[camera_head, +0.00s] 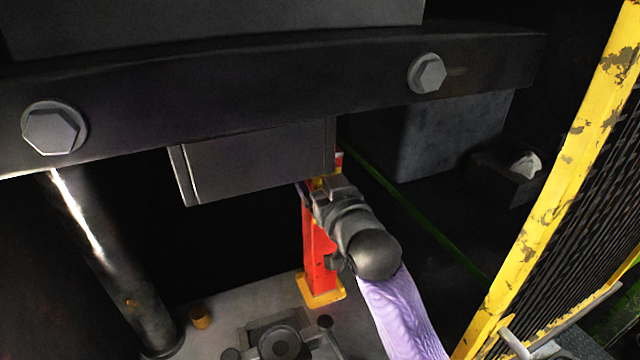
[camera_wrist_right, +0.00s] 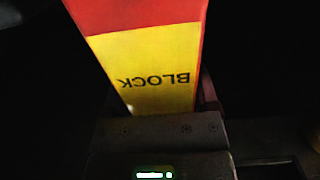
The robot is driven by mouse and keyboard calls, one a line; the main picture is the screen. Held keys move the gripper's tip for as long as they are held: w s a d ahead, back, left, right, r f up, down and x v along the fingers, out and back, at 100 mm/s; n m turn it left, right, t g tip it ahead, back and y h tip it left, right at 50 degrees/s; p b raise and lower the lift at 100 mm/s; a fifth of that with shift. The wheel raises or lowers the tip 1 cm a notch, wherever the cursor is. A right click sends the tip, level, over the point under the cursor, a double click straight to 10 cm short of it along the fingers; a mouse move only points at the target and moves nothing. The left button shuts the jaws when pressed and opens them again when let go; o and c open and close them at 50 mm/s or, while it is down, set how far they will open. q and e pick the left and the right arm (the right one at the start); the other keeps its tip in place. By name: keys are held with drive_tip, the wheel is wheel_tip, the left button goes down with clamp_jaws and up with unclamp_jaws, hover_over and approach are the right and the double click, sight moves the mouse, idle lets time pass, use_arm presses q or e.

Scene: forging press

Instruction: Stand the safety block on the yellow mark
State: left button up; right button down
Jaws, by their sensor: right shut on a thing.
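The safety block (camera_head: 317,248) is a tall red post with a yellow band near its top. It looks upright beneath the edge of the press's upper die. My right gripper (camera_head: 322,188) is shut around its upper part. In the right wrist view the block (camera_wrist_right: 150,65) shows a red part and a yellow panel reading "BLOCK" upside down. A yellow plate-like edge (camera_head: 322,290) shows at the block's foot; I cannot tell whether it is the block's base or the yellow mark, nor whether the block touches the bed. My left gripper is not in view.
The dark press beam (camera_head: 270,85) with large bolts and the upper die (camera_head: 255,165) hang close above my right gripper. A steel column (camera_head: 115,265) stands at left. A lower fixture (camera_head: 278,338) and small orange cylinder (camera_head: 200,317) are on the bed. A yellow guard post (camera_head: 550,190) bounds the right.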

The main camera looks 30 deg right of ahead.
drive_tip(key=shift+f, duration=0.1)
unclamp_jaws()
drive_tip(key=shift+s, duration=0.1)
drive_tip(key=s, duration=1.2)
drive_tip(key=shift+a, duration=0.4)
